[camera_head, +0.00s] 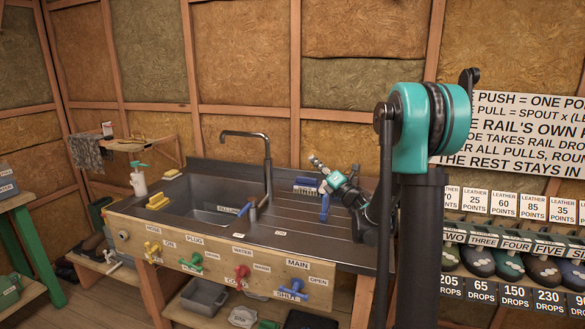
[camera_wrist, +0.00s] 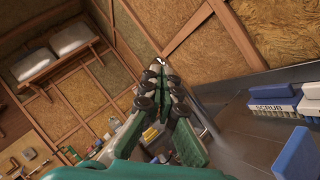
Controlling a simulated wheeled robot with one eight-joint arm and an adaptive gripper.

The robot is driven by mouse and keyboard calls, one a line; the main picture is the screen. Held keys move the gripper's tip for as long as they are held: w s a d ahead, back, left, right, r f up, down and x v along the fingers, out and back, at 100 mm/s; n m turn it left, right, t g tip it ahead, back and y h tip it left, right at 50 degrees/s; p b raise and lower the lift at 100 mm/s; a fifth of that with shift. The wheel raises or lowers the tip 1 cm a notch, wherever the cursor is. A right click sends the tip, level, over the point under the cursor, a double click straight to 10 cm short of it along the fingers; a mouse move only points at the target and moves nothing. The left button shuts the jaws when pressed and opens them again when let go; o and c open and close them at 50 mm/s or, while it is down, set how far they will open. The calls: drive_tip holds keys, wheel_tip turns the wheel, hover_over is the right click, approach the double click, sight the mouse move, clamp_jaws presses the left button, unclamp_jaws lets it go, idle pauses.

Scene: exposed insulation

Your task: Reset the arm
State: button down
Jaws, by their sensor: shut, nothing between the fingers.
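My gripper (camera_head: 318,163) is shut and empty. In the head view it is held above the right part of the metal sink counter (camera_head: 300,238), pointing up and to the left, to the right of the tall faucet (camera_head: 267,160). My teal and black arm stands in the right middle of that view and hides part of the counter's right end. In the wrist view the fingers of my gripper (camera_wrist: 163,75) lie together, with nothing between them.
A blue scrub brush (camera_wrist: 270,92) and a blue block (camera_wrist: 296,153) are at the right in the wrist view. A soap bottle (camera_head: 139,182) stands left of the sink basin (camera_head: 205,205). Colored valves line the counter front. A shoe rack (camera_head: 510,262) is at right.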

drive_tip(key=s+d+f+m+g+h, duration=0.1)
drive_tip(key=s+d+f+m+h, duration=0.15)
drive_tip(key=d+m+h, duration=0.65)
drive_tip(key=s+d+f+m+h, duration=0.25)
drive_tip(key=d+m+h, duration=0.25)
drive_tip(key=m, duration=0.8)
drive_tip(key=s+a+f+m+g, duration=0.1)
drive_tip(key=s+f+m+g, duration=0.2)
drive_tip(key=s+f, duration=0.4)
drive_tip(key=s+a+f+m+g, duration=0.1)
drive_tip(key=s+f+m+g, duration=0.3)
drive_tip(key=s+f, duration=0.4)
drive_tip(key=s+a+f+m+g+y, duration=0.1)
drive_tip(key=s+f+m+g, duration=0.2)
drive_tip(key=s, duration=1.4)
wheel_tip(320, 180, down, 4)
drive_tip(key=g, duration=0.2)
drive_tip(key=shift+s+f+m+g, duration=0.25)
drive_tip(key=shift+s+m+g, duration=0.05)
drive_tip(key=shift+s+m, duration=0.1)
